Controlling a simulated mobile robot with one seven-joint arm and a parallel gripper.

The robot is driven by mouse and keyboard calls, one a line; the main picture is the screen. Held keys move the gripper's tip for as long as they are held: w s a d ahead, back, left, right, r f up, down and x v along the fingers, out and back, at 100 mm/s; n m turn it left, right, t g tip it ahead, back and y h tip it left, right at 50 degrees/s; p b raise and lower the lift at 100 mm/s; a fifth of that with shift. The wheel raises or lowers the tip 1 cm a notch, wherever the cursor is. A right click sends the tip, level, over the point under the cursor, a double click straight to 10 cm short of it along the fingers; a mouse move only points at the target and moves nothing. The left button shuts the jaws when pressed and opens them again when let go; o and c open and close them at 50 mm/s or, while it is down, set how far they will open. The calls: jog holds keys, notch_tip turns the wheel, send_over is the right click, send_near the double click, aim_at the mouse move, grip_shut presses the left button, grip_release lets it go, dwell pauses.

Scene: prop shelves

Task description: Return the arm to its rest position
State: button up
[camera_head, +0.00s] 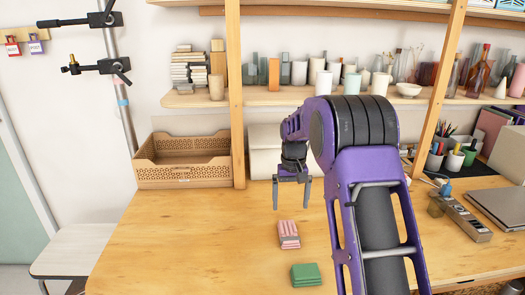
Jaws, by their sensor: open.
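My purple arm reaches in from the lower right and bends over at the middle of the view. My gripper (291,193) points down at the arm's far end, open and empty, above the wooden table (180,240). A pink striped block or bundle (289,234) lies on the table below and in front of the gripper, apart from it. A green folded item (305,275) lies nearer, toward the table's front edge. The arm hides part of the table and of the shelf behind it.
A perforated cardboard crate (186,180) stands at the back left. The table's left part is clear.

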aim_at(289, 231)
notch_tip(289, 231, down, 10)
jog(key=shift+f+b, duration=0.15)
jog(key=shift+b, duration=0.3)
jog(key=shift+r, duration=1.6)
